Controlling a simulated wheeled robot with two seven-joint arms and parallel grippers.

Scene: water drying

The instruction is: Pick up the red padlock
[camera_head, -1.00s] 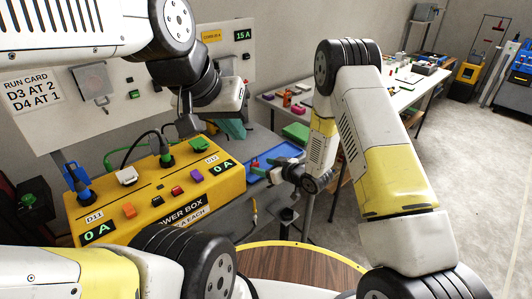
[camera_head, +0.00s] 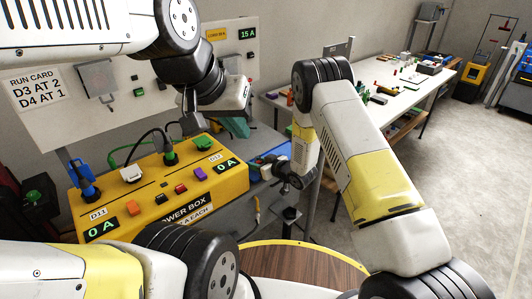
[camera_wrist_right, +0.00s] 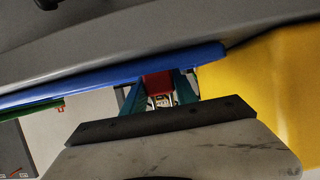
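In the right wrist view, a red block-like thing (camera_wrist_right: 157,84), apparently the red padlock, lies between the two teal fingers of my right gripper (camera_wrist_right: 160,88). It spans the gap between them at the blue tray's edge; whether the fingers press on it is unclear. In the head view my right gripper (camera_head: 262,162) is low at the blue tray (camera_head: 256,174), right of the power box; the padlock is not clear there.
The yellow power box (camera_head: 160,196) has plugs, cables and coloured buttons. A board with a run card (camera_head: 36,91) stands behind it. A white table (camera_head: 405,93) with small items is at the back right. A round wooden top (camera_head: 300,268) is in front.

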